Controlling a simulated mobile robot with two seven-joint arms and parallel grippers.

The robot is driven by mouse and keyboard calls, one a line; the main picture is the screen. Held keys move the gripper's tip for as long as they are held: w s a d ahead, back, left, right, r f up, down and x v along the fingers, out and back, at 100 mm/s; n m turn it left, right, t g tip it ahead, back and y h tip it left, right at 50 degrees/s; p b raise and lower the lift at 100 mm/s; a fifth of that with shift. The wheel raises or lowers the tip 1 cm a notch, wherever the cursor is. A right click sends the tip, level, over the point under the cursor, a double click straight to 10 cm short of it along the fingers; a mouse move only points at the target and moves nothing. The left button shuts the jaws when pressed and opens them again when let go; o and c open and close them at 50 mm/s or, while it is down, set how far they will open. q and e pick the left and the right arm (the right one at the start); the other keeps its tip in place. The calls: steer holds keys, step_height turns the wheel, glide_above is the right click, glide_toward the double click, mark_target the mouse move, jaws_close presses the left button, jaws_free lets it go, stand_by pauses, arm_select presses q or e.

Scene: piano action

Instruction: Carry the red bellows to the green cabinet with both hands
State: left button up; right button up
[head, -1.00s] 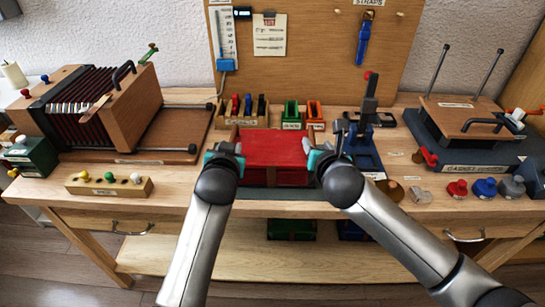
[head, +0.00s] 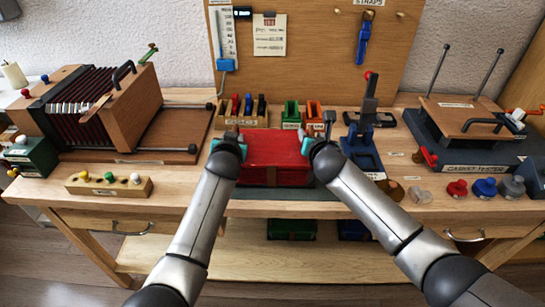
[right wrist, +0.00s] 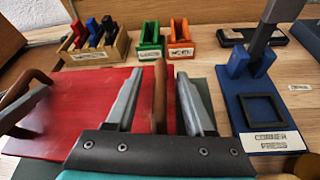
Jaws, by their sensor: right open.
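The red bellows (head: 272,150) lies on the middle of the bench, on a dark base; in the right wrist view its flat red top (right wrist: 95,85) fills the left half. My left gripper (head: 236,137) is at its left side; its jaw state is not clear. My right gripper (head: 316,133) is open at its right side. In the right wrist view a brown upright handle (right wrist: 160,92) stands between its two grey fingers, with gaps visible. A green box (head: 291,229), possibly the green cabinet, is on the lower shelf, mostly shaded by the benchtop.
A blue corner press (head: 363,150) stands close right of the bellows. Behind are a wooden tool rack (head: 246,122) and green and orange holders (head: 291,115). An accordion-like unit (head: 100,105) is at left, a gasket tester (head: 470,150) at right. A blue box (head: 356,230) is also below.

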arm_select(q)
steer(key=c, duration=0.5)
arm_select(e)
steer(key=c, duration=0.5)
arm_select(q)
jaws_close()
arm_select(e)
jaws_close()
